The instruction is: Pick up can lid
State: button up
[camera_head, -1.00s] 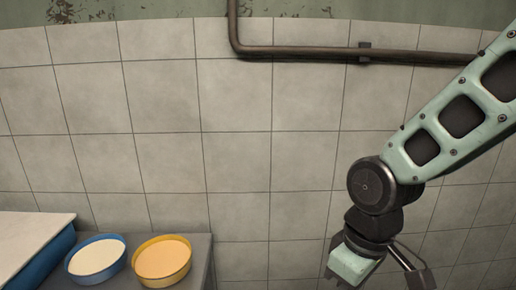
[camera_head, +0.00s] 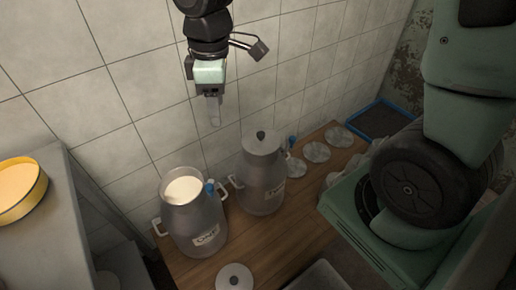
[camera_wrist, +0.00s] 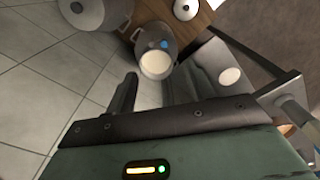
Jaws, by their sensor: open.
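A grey metal can lid (camera_head: 235,277) with a dark-centred knob lies on the wooden table near the front edge of the head view; it also shows at the top of the wrist view (camera_wrist: 186,7). An open can (camera_head: 194,222) with white milk in it stands behind the lid. A second can (camera_head: 261,183) to its right has its own lid (camera_head: 262,141) on. My gripper (camera_head: 214,115) is open and empty, high above and behind the cans, apart from both lids. In the wrist view its dark fingers (camera_wrist: 155,92) are spread below the open can (camera_wrist: 157,63).
Several clear discs (camera_head: 316,152) lie on the wooden table (camera_head: 290,238) at right. A blue tray (camera_head: 377,121) is at the back right. A yellow-rimmed bowl (camera_head: 20,191) stands on a grey cabinet at left. The tiled wall (camera_head: 110,105) is close behind the cans.

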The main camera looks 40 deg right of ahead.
jog(key=w+d+f+n+b, duration=0.2)
jog(key=w+d+f+b, duration=0.2)
jog(key=w+d+f, duration=0.5)
jog(key=n+b, duration=0.2)
jog(key=b, duration=0.1)
send_over(262, 134)
jog(key=f, duration=1.4)
jog(key=shift+w+a, duration=0.2)
jog(key=shift+w, duration=0.15)
jog(key=shift+s+d+f+b, duration=0.15)
jog(key=shift+f+b, duration=0.1)
jog(key=shift+f, duration=1.4)
jog(key=shift+s+d+f+b, duration=0.1)
jog(key=shift+f+b, duration=0.1)
jog(key=shift+f, duration=1.4)
grip_shut()
